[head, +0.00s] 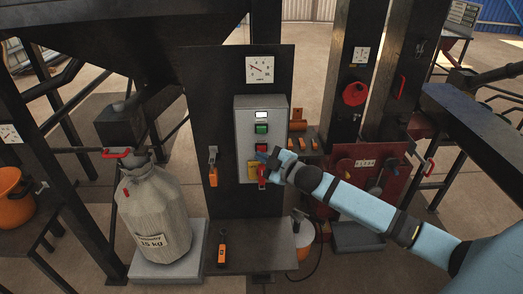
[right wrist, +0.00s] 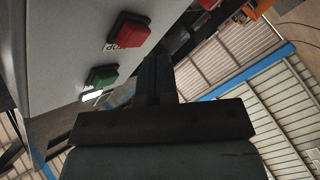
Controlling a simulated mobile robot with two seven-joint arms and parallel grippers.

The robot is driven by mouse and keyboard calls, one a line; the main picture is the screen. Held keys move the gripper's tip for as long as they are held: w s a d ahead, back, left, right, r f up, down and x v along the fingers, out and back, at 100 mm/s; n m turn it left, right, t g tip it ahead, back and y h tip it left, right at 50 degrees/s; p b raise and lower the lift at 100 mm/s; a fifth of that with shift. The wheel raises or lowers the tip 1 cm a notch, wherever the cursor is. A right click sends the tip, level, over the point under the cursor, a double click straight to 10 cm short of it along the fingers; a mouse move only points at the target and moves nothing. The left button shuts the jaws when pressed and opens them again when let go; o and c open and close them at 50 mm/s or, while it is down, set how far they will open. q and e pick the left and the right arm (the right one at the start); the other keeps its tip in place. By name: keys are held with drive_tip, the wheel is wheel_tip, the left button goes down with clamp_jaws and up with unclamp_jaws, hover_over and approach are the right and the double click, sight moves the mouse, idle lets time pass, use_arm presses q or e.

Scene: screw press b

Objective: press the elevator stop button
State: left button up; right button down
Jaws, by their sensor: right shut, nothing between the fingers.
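A grey control box (head: 244,110) is mounted on a dark upright panel. It carries a small white display, a green button (head: 261,128) and a red button (head: 262,148) below it. My right gripper (head: 272,158) is shut and empty, close to the red button at its lower right. In the right wrist view the square red button (right wrist: 128,30) has a partly hidden label, and the green button (right wrist: 102,77) is beside it. The shut fingers (right wrist: 155,75) are to the right of both buttons; contact cannot be seen. My left gripper is out of view.
Below the red button is a yellow plate (head: 253,167) with a red knob or handle (head: 263,174). An orange-handled lever (head: 213,166) is left of the box. A sack (head: 153,205) stands on a scale at left.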

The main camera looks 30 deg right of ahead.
idle(0.6)
drive_tip(key=shift+w+d, duration=0.25)
drive_tip(key=shift+w, duration=0.1)
drive_tip(key=shift+w+d, duration=0.2)
drive_tip(key=shift+w, duration=0.2)
idle(0.6)
drive_tip(key=shift+s+a+p, duration=0.1)
drive_tip(key=shift+s+p, duration=0.05)
drive_tip(key=shift+p, duration=0.15)
drive_tip(key=shift+s+a+p, duration=0.3)
drive_tip(key=shift+s+a, duration=0.05)
drive_tip(key=shift+s, duration=0.3)
drive_tip(key=s+a, duration=0.1)
drive_tip(key=s+p, duration=0.1)
drive_tip(key=s+a+p, duration=0.1)
drive_tip(key=s, duration=0.1)
drive_tip(key=shift+s+a, duration=0.1)
drive_tip(key=shift+a, duration=0.2)
